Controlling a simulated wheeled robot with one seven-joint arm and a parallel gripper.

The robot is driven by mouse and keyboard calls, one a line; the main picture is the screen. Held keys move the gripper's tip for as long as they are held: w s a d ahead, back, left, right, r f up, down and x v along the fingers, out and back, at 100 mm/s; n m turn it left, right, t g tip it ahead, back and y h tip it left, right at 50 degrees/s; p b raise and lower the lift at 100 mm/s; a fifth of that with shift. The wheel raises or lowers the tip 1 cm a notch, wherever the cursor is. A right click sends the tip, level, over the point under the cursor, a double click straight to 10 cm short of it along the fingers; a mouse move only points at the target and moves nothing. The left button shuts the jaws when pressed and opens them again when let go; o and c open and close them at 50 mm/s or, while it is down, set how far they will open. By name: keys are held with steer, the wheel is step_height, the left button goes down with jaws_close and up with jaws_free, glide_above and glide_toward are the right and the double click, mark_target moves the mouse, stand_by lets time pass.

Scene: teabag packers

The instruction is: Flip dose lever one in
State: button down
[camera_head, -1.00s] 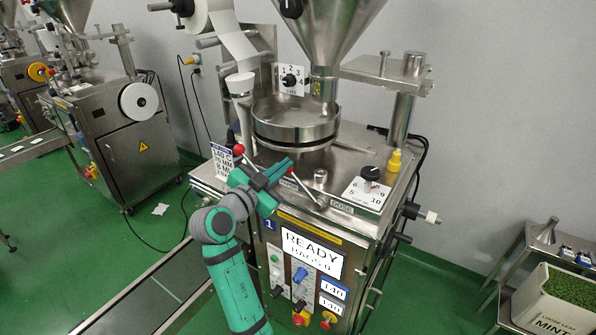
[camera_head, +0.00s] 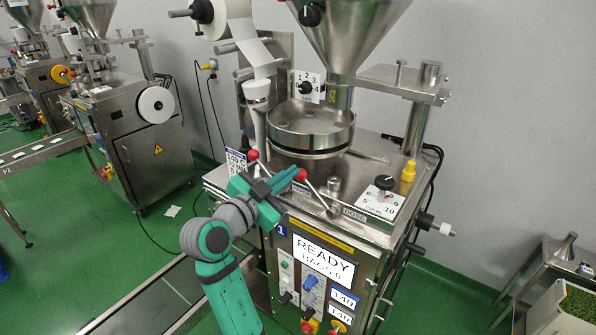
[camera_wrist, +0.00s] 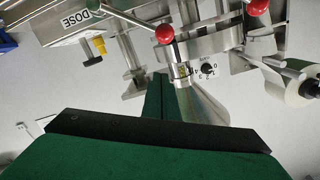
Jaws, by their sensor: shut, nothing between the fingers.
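The dose lever (camera_head: 318,193) is a thin metal rod on the machine top, with a red ball (camera_head: 302,174) at its upper left end and its base near the DOSE label (camera_head: 354,214). It leans to the left. In the wrist view its red ball (camera_wrist: 164,34) stands just beyond my fingertips. My gripper (camera_head: 294,175) is shut and empty, with its green fingers beside the ball; I cannot tell whether they touch it. The shut fingers also show in the wrist view (camera_wrist: 161,78). A second red-balled lever (camera_head: 253,155) stands further left.
The round metal pan (camera_head: 310,130) and hopper (camera_head: 345,40) rise behind the levers. A numbered dial plate (camera_head: 382,200) and yellow fitting (camera_head: 408,171) sit to the right. The front panel screen (camera_head: 323,258) reads READY, BAGS 0. A conveyor (camera_head: 150,292) runs at lower left.

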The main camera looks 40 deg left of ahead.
steer(key=shift+s+d+r, duration=0.1)
steer(key=shift+s+d, duration=0.1)
steer(key=shift+s, duration=0.6)
steer(key=shift+s+d, duration=0.25)
steer(key=shift+s, duration=0.55)
steer(key=shift+s+d+r, duration=0.1)
steer(key=shift+s+d, duration=0.1)
steer(key=shift+s, duration=0.6)
steer(key=shift+f, duration=0.1)
